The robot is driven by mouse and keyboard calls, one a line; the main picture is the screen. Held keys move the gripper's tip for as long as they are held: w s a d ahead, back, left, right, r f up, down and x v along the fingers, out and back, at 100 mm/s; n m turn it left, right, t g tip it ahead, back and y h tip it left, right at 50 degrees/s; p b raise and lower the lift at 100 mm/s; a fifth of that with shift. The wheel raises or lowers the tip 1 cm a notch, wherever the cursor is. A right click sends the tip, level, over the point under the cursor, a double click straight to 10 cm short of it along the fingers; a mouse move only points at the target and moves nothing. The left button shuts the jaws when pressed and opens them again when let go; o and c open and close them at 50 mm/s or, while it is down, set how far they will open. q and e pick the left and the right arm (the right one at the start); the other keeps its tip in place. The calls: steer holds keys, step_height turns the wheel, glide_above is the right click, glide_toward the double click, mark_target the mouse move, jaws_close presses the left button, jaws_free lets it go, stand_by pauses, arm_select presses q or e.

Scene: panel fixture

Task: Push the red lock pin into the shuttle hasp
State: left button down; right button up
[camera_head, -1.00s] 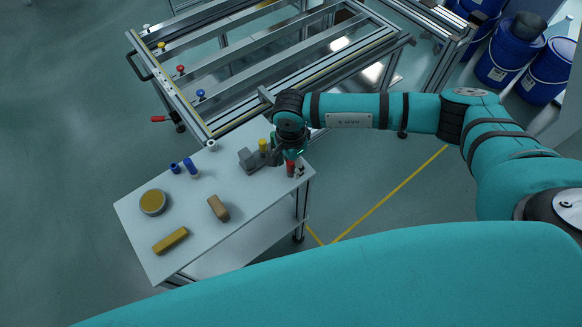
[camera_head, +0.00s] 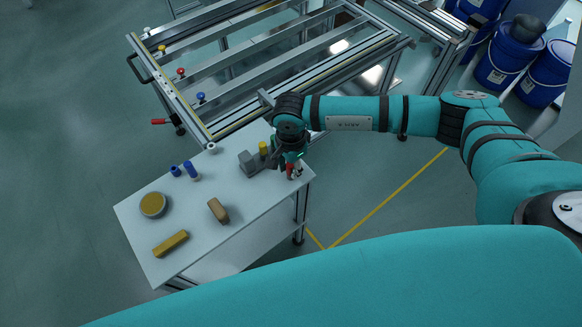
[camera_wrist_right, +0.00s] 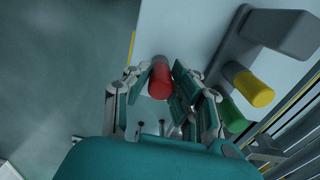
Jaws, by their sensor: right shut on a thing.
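My right gripper (camera_head: 288,160) is over the back right part of the small white table. In the right wrist view, its fingers (camera_wrist_right: 161,82) are closed on both sides of the red lock pin (camera_wrist_right: 160,79), with the round red end facing the camera. In the head view the red pin (camera_head: 290,171) shows below the gripper, close to the table's right edge; whether it touches the tabletop is unclear. I cannot make out with certainty which part of the panel fixture (camera_head: 205,127) is the shuttle hasp. My left gripper is out of view.
Beside the gripper stands a grey block (camera_head: 247,160) with a yellow pin (camera_head: 263,147); a green pin (camera_wrist_right: 232,114) is close to the fingers.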

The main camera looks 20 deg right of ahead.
steer(key=shift+r+p, duration=1)
steer(key=shift+r, duration=0.9)
jaws_close()
steer(key=shift+r+p, duration=1.35)
steer(key=shift+r, duration=1.1)
steer(key=shift+o, duration=0.9)
jaws_free()
jaws_close()
